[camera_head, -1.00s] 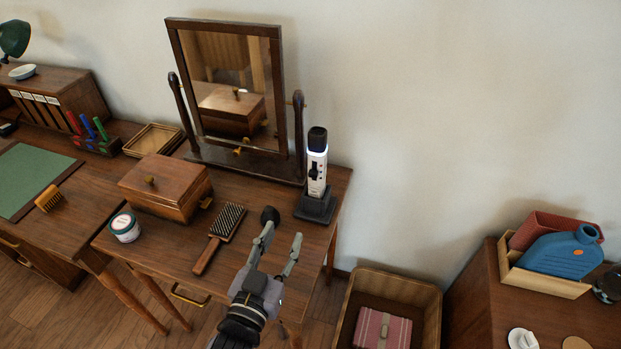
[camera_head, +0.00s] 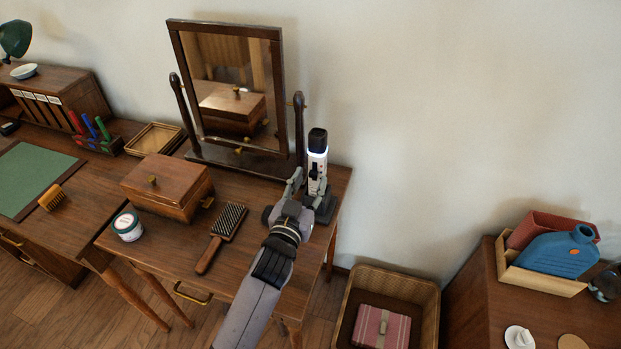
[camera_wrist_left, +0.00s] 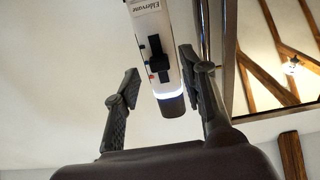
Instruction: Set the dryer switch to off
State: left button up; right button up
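The dryer (camera_head: 317,158) is a white upright cylinder with a black top and a lit ring, standing in a dark base (camera_head: 327,208) at the table's right end. In the left wrist view the dryer (camera_wrist_left: 147,22) appears upside down, with a black switch (camera_wrist_left: 158,54) and a small red mark on its face. The switch's exact setting cannot be told. My left gripper (camera_head: 306,184) is open in front of the dryer. In the wrist view the left gripper's fingers (camera_wrist_left: 160,75) are apart on either side of it, not visibly gripping. My right gripper is out of view.
A tilting mirror (camera_head: 228,85) stands behind and left of the dryer. An open bin (camera_head: 420,290) stands below to the right.

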pick_arm(q)
jog(key=shift+w+d, duration=0.2)
jog(key=shift+w, duration=0.45)
jog(key=shift+c, duration=0.4)
grip_shut()
